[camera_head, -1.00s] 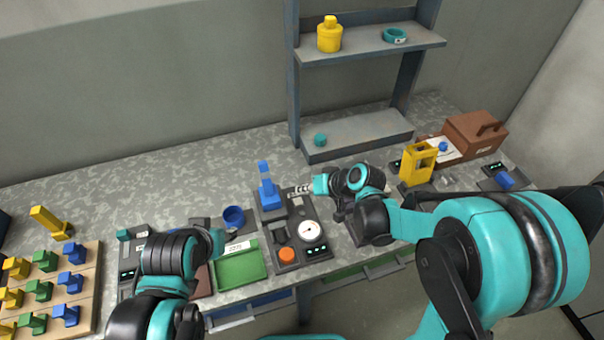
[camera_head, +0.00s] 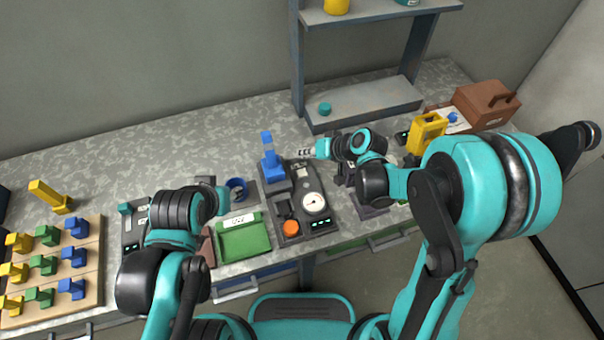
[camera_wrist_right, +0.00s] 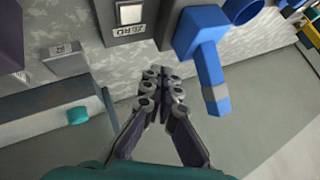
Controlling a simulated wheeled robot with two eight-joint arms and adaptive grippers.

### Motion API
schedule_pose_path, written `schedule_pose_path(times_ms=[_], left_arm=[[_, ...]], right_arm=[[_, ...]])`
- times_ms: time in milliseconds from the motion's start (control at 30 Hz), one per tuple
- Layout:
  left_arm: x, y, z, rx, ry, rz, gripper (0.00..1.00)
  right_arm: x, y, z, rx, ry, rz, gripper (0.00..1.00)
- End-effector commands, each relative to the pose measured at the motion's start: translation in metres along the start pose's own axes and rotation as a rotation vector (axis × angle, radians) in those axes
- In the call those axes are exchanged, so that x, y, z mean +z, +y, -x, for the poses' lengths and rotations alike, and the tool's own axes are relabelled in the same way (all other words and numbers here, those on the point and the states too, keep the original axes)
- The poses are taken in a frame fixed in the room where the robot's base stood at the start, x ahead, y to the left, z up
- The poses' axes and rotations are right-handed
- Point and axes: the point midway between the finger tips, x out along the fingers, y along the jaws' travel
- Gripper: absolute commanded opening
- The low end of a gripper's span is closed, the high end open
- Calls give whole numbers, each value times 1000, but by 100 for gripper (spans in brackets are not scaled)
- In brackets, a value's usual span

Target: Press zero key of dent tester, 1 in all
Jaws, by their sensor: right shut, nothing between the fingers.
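The dent tester (camera_head: 318,227) stands on the bench with a round white dial, an orange button and a blue upright part (camera_head: 273,165). My right gripper (camera_head: 304,152) is shut and empty, just behind the tester and right of the blue part. In the right wrist view its fingertips (camera_wrist_right: 163,84) are together, apart from the key. My left gripper (camera_head: 221,198) is near the blue cup; its fingers are hard to see.
A green tray (camera_head: 243,252) and a blue cup (camera_head: 237,188) are left of the tester. A yellow stand (camera_head: 426,134) and brown case (camera_head: 487,103) are at the right. A grey shelf (camera_head: 365,104) stands behind. A wooden board (camera_head: 88,290) holds several coloured blocks at the left.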

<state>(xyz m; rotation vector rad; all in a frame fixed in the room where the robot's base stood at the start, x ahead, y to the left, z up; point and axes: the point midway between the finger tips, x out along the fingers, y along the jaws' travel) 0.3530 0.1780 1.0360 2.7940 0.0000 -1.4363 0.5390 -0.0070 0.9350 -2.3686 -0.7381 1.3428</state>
Motion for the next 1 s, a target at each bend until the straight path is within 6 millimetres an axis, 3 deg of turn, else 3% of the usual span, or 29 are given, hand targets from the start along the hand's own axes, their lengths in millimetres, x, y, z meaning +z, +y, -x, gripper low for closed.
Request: schedule_pose_path(times_ms=[433,1000], left_arm=[[31,0,-44,0,0,0,40],[33,0,-47,0,0,0,40]], right_arm=[[33,33,-45,0,0,0,0],[35,35,-48,0,0,0,0]])
